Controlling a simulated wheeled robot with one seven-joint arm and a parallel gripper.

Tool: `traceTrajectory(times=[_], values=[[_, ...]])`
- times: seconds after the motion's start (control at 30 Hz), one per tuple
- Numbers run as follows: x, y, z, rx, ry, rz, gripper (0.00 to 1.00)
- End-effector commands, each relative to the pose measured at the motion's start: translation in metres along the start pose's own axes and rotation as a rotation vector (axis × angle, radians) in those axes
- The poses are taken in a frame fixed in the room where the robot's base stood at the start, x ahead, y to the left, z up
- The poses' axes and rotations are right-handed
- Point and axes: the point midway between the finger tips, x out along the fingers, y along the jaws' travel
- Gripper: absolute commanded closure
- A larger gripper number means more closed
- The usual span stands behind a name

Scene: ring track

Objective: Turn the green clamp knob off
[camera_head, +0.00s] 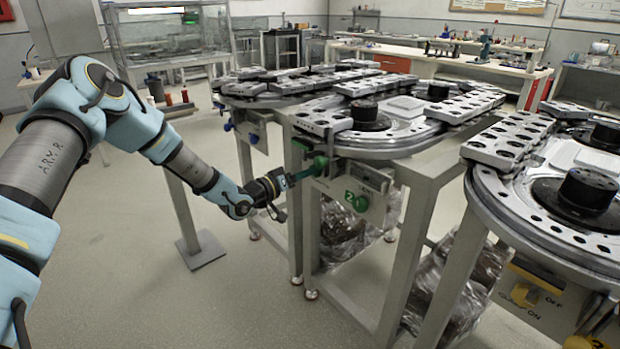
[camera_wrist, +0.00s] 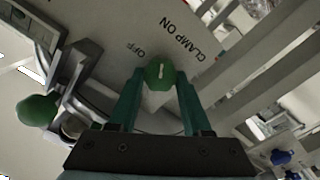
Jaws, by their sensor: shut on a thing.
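The green clamp knob (camera_wrist: 161,74) sits on a pale panel, with a white mark on its face. The words CLAMP ON lie up and right of it, and OFF lies up and left. The white mark points roughly upward in the wrist view, between the two labels. My gripper (camera_wrist: 160,80) has its two green fingers on either side of the knob, shut on it. In the head view, my gripper (camera_head: 316,168) reaches the green knob (camera_head: 321,162) at the left of the middle station's front; its fingers partly hide it.
A yellow knob (camera_head: 524,295) is on the right station. Metal table legs (camera_head: 408,260) stand close by.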

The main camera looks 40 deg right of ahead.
Motion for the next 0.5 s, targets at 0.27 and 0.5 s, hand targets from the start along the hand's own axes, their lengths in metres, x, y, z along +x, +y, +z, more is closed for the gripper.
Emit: traceTrajectory(times=[0.27, 0.5], values=[[-0.0011, -0.0036, 0.0018, -0.262, 0.001, -0.003, 1.0], [-0.001, -0.004, 0.0018, -0.491, 0.001, -0.003, 1.0]])
